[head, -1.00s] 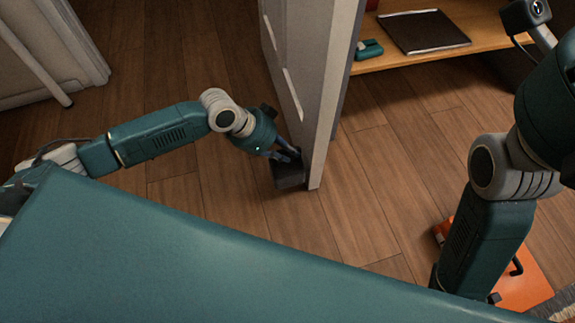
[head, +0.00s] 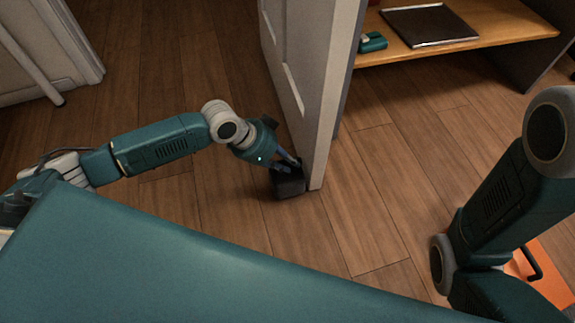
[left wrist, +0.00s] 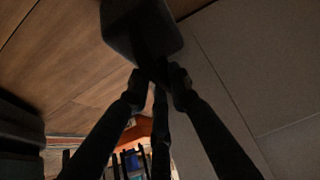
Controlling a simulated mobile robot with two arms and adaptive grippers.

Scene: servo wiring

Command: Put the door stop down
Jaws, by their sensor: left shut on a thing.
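The door stop (head: 289,186) is a dark, blocky piece at the foot of the white door (head: 318,95), close by its free edge. My left gripper (head: 285,166) is shut on it from above and behind. In the left wrist view the dark door stop (left wrist: 143,30) sits between the fingertips (left wrist: 158,82), with wooden floor to its left and the pale door panel to its right. Whether its underside rests on the floor is hard to tell. My right arm shows at the right edge of the head view, but its gripper is out of frame.
A wooden shelf (head: 480,40) at the back holds a dark tray (head: 428,24) and a small teal item (head: 372,42). An orange object with a dark handle (head: 540,268) lies at lower right, partly behind my right arm.

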